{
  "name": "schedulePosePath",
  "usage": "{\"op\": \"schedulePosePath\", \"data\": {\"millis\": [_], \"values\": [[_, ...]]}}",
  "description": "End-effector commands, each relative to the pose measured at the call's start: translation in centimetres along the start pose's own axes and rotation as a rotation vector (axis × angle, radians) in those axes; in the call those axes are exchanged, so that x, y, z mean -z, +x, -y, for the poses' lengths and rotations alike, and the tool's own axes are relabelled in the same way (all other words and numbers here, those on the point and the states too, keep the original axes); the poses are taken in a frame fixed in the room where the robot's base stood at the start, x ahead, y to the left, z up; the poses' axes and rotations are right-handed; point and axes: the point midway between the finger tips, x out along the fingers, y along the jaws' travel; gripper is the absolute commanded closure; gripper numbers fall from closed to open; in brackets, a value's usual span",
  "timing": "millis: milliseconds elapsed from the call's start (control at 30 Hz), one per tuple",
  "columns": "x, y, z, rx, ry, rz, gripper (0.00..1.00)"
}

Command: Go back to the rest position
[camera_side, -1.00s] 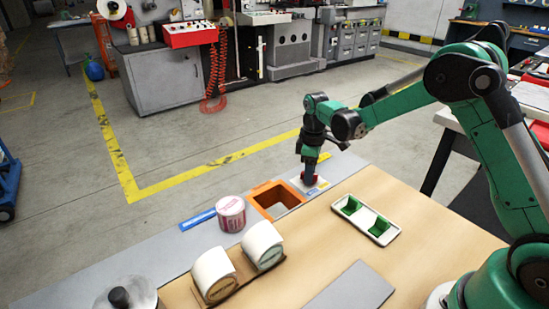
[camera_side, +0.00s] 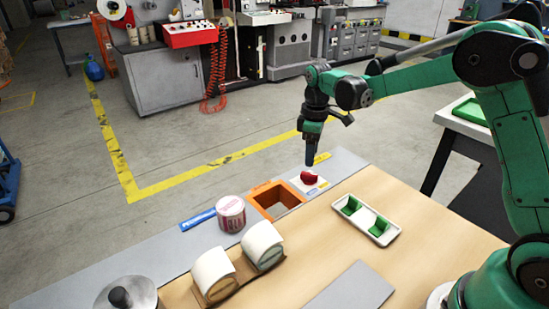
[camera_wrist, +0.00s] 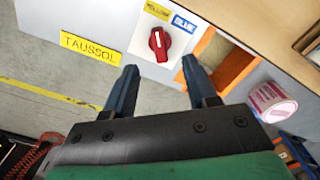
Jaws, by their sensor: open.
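My gripper (camera_side: 311,156) hangs above the far end of the grey strip in the side view, clear of the red knob (camera_side: 309,177) below it. In the wrist view its two dark blue fingers (camera_wrist: 157,92) are spread apart with nothing between them. The red knob (camera_wrist: 159,43) sits on a white plate ahead of the fingertips, with a white mark on it. Yellow and blue labels lie beside the knob, and a yellow "TAUSSOL" label (camera_wrist: 91,47) is to its left.
An orange open box (camera_side: 270,197) stands beside the knob, with a pink-and-white roll (camera_side: 231,213) left of it. A white tray with green holders (camera_side: 366,220) sits on the wooden table. Two white rolls (camera_side: 262,245) stand nearer the front.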

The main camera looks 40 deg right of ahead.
Motion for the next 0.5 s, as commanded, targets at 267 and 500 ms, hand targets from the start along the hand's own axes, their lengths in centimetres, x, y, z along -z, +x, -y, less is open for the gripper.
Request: {"op": "schedulePosePath", "data": {"millis": [267,500], "values": [[-0.1,-1.2,0.7,-0.021,0.03,-0.022,0.49],[-1.6,-6.0,4.6,-0.119,0.196,-0.16,0.49]]}}
